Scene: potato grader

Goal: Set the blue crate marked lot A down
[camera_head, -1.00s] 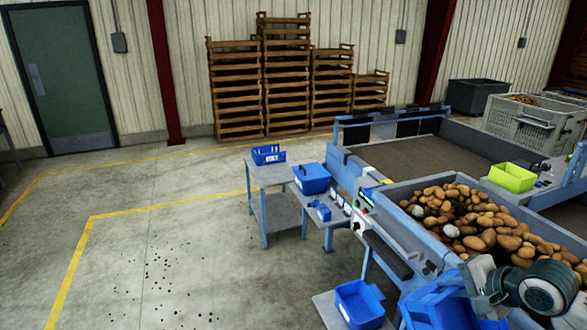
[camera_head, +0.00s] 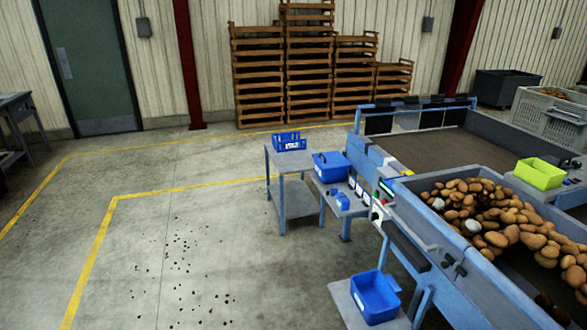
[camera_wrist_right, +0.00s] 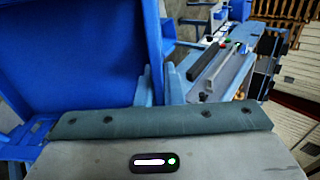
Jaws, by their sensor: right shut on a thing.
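A large blue crate (camera_wrist_right: 70,80) fills the left of the right wrist view. My right gripper (camera_wrist_right: 158,85) is shut on its edge there. No lot mark is readable on the part that shows. The held crate, my right gripper and my left gripper are all outside the head view. A blue crate with a white label (camera_head: 289,143) stands on a small grey table (camera_head: 293,196) left of the grader. Its label is too small to read.
A blue bin (camera_head: 330,166) stands beside the small table. Another blue bin (camera_head: 375,297) sits on a low shelf (camera_head: 348,304) by the grader (camera_head: 425,235). Potatoes (camera_head: 490,215) and a green bin (camera_head: 539,174) are at right. The floor at left is open.

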